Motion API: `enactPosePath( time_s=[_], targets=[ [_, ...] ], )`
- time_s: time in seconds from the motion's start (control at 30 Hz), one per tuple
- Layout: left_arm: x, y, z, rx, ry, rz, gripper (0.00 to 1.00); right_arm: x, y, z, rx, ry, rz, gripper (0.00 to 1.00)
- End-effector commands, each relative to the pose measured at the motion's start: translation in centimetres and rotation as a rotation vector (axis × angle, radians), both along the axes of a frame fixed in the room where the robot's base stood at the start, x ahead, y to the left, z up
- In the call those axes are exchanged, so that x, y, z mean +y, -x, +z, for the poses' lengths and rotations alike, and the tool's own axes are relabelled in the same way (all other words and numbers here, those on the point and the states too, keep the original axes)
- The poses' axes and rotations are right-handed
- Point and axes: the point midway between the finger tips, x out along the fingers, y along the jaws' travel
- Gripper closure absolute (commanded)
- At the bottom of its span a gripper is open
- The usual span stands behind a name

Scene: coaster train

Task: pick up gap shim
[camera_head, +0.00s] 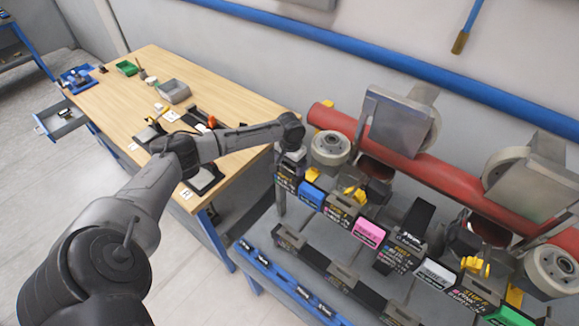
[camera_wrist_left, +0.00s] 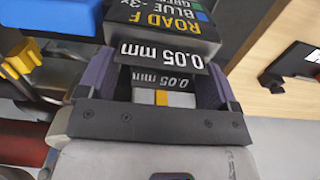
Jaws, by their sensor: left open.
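My left gripper (camera_head: 290,157) is at the far-left end of the row of labelled holders, beside the table's right corner. In the left wrist view my left gripper (camera_wrist_left: 160,88) is open, with one dark purple finger on each side of a piece marked 0.05 mm (camera_wrist_left: 161,79). This piece looks like the gap shim; it has a pale lower part with an orange stripe. A black plate also marked 0.05 mm (camera_wrist_left: 165,57) stands just beyond it. I cannot tell whether the fingers touch the piece. The head view does not show the shim clearly. My right gripper is out of view.
A black block with ROAD F lettering (camera_wrist_left: 163,20) is just past the fingers. A blue holder (camera_head: 312,194) and pink holder (camera_head: 369,232) continue the row. A red pipe (camera_head: 440,175) with rollers runs behind. The wooden table (camera_head: 235,100) lies left.

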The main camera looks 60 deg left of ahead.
Motion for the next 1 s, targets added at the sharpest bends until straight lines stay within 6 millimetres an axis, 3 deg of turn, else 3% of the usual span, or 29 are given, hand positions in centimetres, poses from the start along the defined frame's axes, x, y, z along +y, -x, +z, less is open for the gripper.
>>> enactPosePath(
  time_s=[0.1, 0.67, 1.0],
  targets=[
    [-0.01, 0.01, 0.0, 0.0, 0.0, 0.0, 0.17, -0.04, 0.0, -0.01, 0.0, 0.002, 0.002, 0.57],
    [-0.02, -0.01, 0.04, 0.0, 0.0, 0.0, 0.7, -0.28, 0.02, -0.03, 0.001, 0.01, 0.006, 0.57],
    [0.01, -0.03, 0.45, 0.0, 0.0, 0.0, 0.7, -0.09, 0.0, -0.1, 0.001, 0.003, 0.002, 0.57]
  ],
)
